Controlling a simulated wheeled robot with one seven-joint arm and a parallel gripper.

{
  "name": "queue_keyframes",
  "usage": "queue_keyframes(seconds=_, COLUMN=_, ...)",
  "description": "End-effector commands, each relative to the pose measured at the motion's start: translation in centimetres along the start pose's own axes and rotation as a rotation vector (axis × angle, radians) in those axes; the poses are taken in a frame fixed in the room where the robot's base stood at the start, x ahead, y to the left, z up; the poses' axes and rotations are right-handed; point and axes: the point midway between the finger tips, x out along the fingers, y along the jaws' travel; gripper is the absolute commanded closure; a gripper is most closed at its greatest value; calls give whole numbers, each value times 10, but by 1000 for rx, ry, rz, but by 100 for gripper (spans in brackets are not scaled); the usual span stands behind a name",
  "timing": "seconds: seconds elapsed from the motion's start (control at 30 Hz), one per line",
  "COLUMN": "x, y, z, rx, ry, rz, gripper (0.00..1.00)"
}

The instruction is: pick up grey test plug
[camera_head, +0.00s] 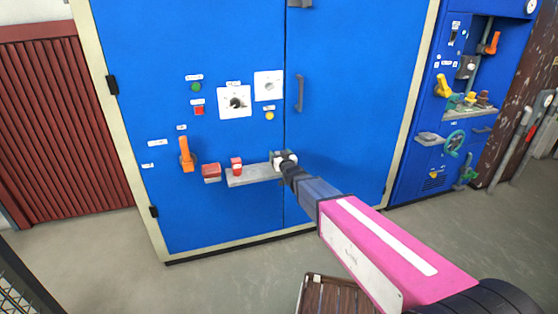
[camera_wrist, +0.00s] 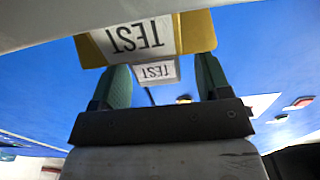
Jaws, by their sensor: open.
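The grey test plug (camera_wrist: 157,73) shows in the wrist view as a small grey piece with an upside-down TEST label. It appears between the two green fingers of my gripper (camera_wrist: 164,68), with a gap on each side. A larger yellowish block (camera_wrist: 88,50), also labelled TEST upside down, spans the view just past the fingertips. My gripper (camera_head: 284,160) is open at the right end of a narrow grey shelf (camera_head: 245,178) on the blue cabinet in the head view. There it hides most of what stands at that end.
A red piece (camera_head: 236,166) stands on the shelf's left part. A red box (camera_head: 211,173) and an orange lever (camera_head: 187,155) are left of it. A door handle (camera_head: 299,93) is above right of my gripper. A brown slatted crate (camera_head: 335,296) stands on the floor.

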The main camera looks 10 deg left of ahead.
Motion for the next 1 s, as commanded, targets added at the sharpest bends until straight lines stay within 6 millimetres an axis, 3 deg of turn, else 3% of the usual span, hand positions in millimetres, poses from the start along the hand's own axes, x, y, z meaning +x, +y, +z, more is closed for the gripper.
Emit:
queue_keyframes(seconds=0.1, x=14, y=0, z=0, rx=0, ry=0, rz=0, gripper=30)
queue_keyframes(seconds=0.33, x=14, y=0, z=0, rx=-1, ry=0, rz=0, gripper=30)
queue_keyframes(seconds=0.5, x=14, y=0, z=0, rx=-1, ry=0, rz=0, gripper=84)
queue_keyframes(seconds=0.6, x=14, y=0, z=0, rx=-1, ry=1, rz=0, gripper=88)
queue_keyframes(seconds=1.0, x=14, y=0, z=-9, rx=-2, ry=2, rz=0, gripper=88)
